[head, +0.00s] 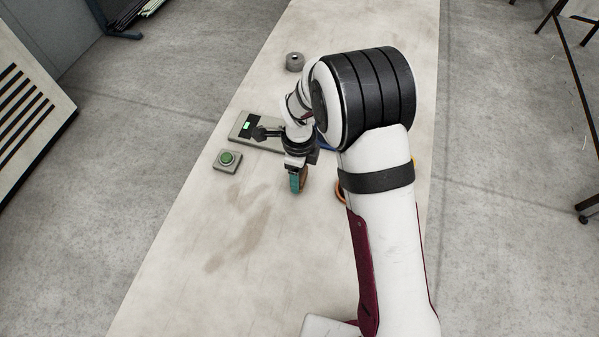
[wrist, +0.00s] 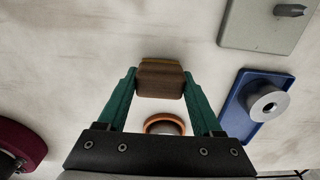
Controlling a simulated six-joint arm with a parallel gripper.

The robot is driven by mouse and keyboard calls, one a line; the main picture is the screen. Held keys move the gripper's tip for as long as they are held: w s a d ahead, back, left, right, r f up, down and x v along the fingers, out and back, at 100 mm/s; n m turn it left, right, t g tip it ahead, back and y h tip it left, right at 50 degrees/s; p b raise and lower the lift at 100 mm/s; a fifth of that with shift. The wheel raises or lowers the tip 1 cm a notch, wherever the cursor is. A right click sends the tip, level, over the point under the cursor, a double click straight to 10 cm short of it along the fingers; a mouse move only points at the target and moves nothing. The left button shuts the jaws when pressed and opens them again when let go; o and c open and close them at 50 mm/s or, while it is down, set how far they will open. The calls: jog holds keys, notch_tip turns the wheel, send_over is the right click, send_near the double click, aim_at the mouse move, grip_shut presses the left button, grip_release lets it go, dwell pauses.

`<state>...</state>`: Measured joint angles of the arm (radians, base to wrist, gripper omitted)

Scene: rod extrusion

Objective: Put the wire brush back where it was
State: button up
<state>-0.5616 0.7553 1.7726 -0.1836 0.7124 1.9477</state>
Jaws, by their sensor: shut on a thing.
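The wire brush (wrist: 160,80) shows as a brown block with an orange-tan edge. My gripper (wrist: 159,75) is shut on it, with one teal finger on each side. In the head view, my gripper (head: 297,184) points down over the middle of the pale table, and a little of the brown brush (head: 303,177) shows beside the teal finger. The brush's bristles cannot be made out. I cannot tell how high it is above the table.
An orange ring-shaped item (wrist: 165,124) is near the gripper. A blue tray (wrist: 234,114) holds a grey spool-like part (wrist: 268,104). A grey plate device (head: 240,130), a green button box (head: 227,160) and a grey ring (head: 294,61) stand on the table (head: 190,230). Its front left is clear.

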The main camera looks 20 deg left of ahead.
jog(key=shift+f, duration=0.2)
jog(key=shift+f, duration=0.1)
jog(key=o, duration=1.3)
notch_tip(320, 180, up, 12)
jog(key=s+d+r+n, duration=0.45)
jog(key=d+r, duration=0.25)
jog(key=d, duration=0.3)
jog(key=s+d+n, duration=0.2)
jog(key=s+d, duration=0.1)
jog(key=s, duration=0.3)
jog(key=s+d+r+n+y, duration=0.1)
jog(key=s+d+n, duration=0.1)
jog(key=s, duration=0.3)
jog(key=s+d+n, duration=0.3)
jog(key=s+n, duration=0.1)
jog(key=s, duration=0.2)
jog(key=shift+s+d+r+y, duration=0.15)
jog(key=shift+s+d+y, duration=0.15)
jog(key=shift+s+y, duration=0.1)
